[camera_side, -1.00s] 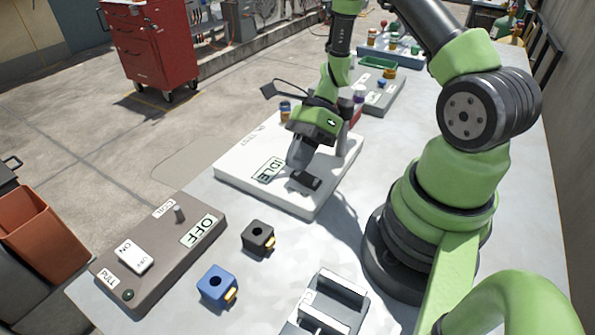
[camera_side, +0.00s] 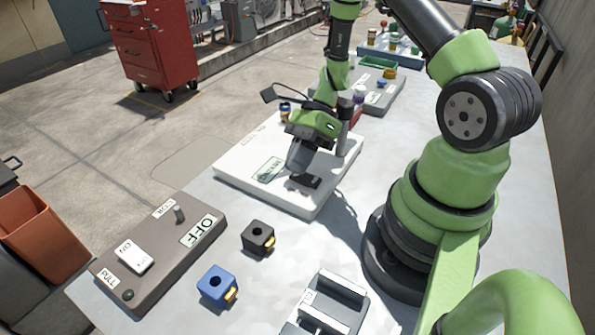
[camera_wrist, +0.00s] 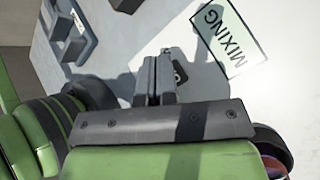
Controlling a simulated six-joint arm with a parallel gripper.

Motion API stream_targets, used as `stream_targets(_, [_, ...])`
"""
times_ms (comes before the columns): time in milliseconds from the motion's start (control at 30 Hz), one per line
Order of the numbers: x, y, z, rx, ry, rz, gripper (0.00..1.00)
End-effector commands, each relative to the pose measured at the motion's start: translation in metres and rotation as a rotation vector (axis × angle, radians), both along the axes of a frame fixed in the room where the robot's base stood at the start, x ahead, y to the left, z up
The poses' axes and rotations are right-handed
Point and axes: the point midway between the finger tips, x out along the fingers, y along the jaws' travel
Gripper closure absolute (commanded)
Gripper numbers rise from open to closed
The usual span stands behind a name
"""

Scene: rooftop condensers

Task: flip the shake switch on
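The white box (camera_side: 240,176) lies on the table under my gripper. Its dark switch (camera_side: 306,182) is on the top face beside my fingertips; in the wrist view it is mostly hidden behind the fingers. The box's display (camera_wrist: 229,38) reads MIXING in the wrist view and has a green tint; in the side view its text is too small to read. My gripper (camera_side: 297,170) points down at the switch, and its fingers (camera_wrist: 160,62) are together with nothing visible between them. I cannot tell whether the fingertips touch the switch.
A brown control box (camera_side: 160,250) with an OFF display, a white rocker and a knob stands at front left. A black block (camera_side: 258,238), a blue block (camera_side: 217,286) and a grey fixture (camera_side: 325,305) are nearby. A grey box (camera_side: 385,92) stands behind.

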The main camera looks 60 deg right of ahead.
Motion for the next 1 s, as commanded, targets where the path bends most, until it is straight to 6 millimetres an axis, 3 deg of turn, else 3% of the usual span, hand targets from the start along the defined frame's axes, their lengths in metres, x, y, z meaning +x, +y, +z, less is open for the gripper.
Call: stream_targets(1000, [-0.003, 0.000, 0.016, 0.001, 0.000, -0.001, 1.00])
